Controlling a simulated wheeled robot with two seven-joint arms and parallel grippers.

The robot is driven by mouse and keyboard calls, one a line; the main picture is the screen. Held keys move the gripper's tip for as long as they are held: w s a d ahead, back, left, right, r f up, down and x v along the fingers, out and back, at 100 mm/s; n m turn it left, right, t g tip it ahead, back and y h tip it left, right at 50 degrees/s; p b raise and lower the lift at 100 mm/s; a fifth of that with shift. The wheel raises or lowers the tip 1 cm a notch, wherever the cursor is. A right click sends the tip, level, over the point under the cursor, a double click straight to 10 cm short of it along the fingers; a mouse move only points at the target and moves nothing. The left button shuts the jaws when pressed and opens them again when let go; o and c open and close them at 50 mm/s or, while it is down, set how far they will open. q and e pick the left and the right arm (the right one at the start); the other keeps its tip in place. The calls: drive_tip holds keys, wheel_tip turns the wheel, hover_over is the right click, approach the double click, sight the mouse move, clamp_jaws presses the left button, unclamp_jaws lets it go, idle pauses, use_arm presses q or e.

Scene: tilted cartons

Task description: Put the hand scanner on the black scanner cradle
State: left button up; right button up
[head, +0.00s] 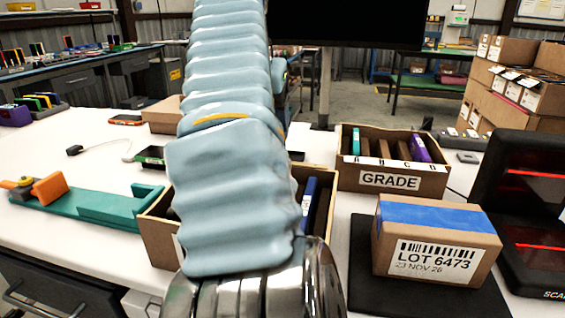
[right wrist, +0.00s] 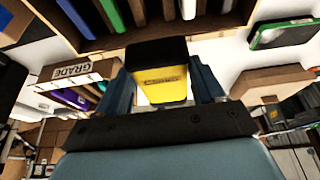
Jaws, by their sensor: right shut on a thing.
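The hand scanner (right wrist: 160,75), a yellow body with a black end, is between the two fingers of my right gripper (right wrist: 158,90) in the right wrist view. The gripper is shut on it, above the table near an open carton of upright items. In the head view my own pale-blue sleeved arm covers the middle of the picture and hides the scanner and the gripper. My left gripper is not in view.
The GRADE carton (head: 390,181) stands right of the arm; another open carton (head: 158,232) is partly behind it. The LOT 6473 box (head: 432,262) sits on a black mat (head: 372,300) beside a black scanner unit (head: 535,265). A teal fixture (head: 110,205) lies left.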

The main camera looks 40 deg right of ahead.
drive_tip(key=w+d+f, duration=0.1)
drive_tip(key=d, duration=0.1)
drive_tip(key=w+d+f, duration=0.1)
drive_tip(key=w+d, duration=0.1)
drive_tip(key=w+d+f, duration=0.1)
drive_tip(key=w+d, duration=0.1)
drive_tip(key=d, duration=0.1)
drive_tip(key=shift+w+f, duration=0.15)
drive_tip(key=shift+f, duration=0.25)
drive_tip(key=f, duration=0.1)
drive_tip(key=w+d+f, duration=0.1)
drive_tip(key=f, duration=0.1)
drive_tip(key=w+d+f, duration=0.1)
drive_tip(key=shift+w+d+f, duration=0.1)
drive_tip(key=shift+d+f, duration=0.1)
drive_tip(key=shift+d, duration=0.05)
drive_tip(key=shift+w+d+f, duration=0.15)
drive_tip(key=shift+f, duration=0.1)
drive_tip(key=x, duration=0.3)
drive_tip(key=shift+f, duration=0.45)
drive_tip(key=shift+f, duration=0.3)
drive_tip(key=o, duration=0.9)
drive_tip(key=shift+o, duration=0.2)
